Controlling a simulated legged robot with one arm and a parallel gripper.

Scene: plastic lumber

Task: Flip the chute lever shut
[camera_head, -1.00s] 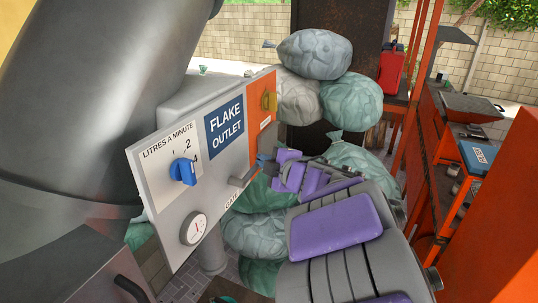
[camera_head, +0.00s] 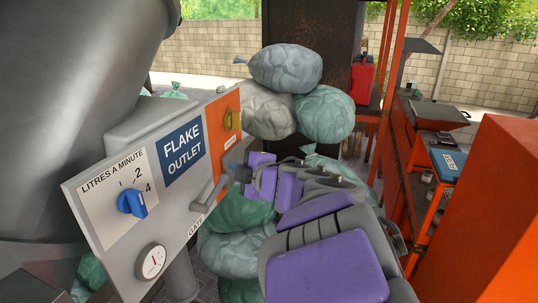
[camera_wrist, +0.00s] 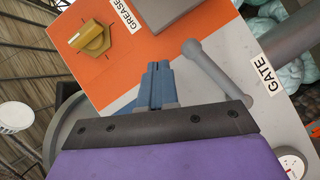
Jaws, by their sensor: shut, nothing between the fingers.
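The grey lever (camera_head: 212,193) sits on the light panel marked FLAKE OUTLET, by the GATE label. In the wrist view the lever (camera_wrist: 217,72) slants from its rounded knob end at upper left down toward the lower right. My gripper (camera_head: 234,168) is at the panel's right side, near the lever's upper end. In the wrist view its blue fingers (camera_wrist: 158,72) are together and empty, pointing at the panel left of the lever, with a visible gap between them and it. My gripper's body hides part of the panel below.
The panel also bears a blue dial (camera_head: 132,203), a round gauge (camera_head: 151,261) and a yellow GREASE knob (camera_wrist: 91,38). A large grey metal vessel (camera_head: 70,110) stands at left. Stuffed sacks (camera_head: 285,70) are piled behind my arm. An orange bench (camera_head: 420,150) stands at right.

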